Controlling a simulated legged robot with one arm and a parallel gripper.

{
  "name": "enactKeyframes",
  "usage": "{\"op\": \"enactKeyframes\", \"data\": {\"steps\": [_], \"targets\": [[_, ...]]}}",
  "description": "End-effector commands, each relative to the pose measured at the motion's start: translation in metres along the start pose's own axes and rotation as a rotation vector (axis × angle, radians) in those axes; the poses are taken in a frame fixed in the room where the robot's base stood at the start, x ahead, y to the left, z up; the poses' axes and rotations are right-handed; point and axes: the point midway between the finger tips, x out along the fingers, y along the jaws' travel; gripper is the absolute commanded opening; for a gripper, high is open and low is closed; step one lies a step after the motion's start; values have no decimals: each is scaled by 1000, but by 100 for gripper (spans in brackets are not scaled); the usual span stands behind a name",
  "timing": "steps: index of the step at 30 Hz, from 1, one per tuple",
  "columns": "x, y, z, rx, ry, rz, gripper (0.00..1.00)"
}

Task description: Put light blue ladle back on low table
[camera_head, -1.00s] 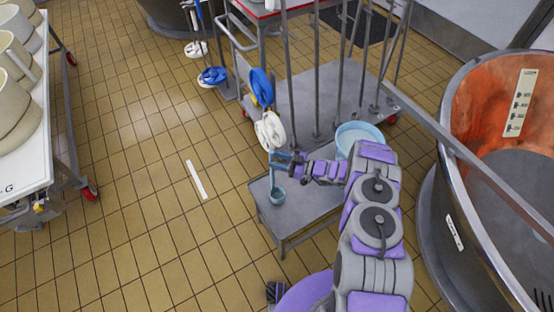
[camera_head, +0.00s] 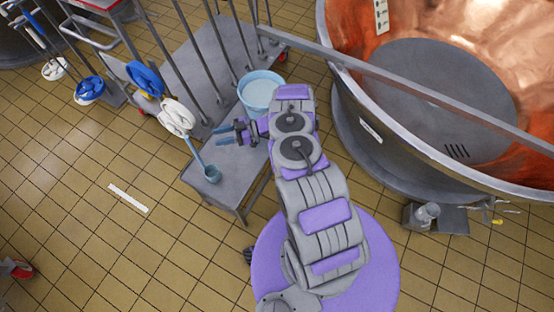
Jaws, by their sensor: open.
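The light blue ladle (camera_head: 211,173) is at the left part of the low grey table (camera_head: 232,192). Its cup is toward the front and its handle slants up to the left, its top end near the white hose. The cup appears over the tabletop; I cannot tell whether it touches it. My gripper (camera_head: 222,135) is open, its two fingers pointing left, to the right of the ladle handle with a gap between. Nothing shows between the fingers. My forearm hides part of the table's right side.
A light blue bucket (camera_head: 262,90) stands behind my gripper. Coiled blue (camera_head: 146,78) and white (camera_head: 175,116) hoses hang by a grey cart (camera_head: 212,62). A large copper vat (camera_head: 415,110) fills the right.

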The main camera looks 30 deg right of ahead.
Motion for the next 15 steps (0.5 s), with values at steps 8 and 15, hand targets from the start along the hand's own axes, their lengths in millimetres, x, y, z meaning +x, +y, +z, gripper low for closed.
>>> {"op": "enactKeyframes", "data": {"steps": [8,15], "targets": [[30,-5,-80,185,-32,-135,43],[57,-32,-159,389,-150,-274,43]]}}
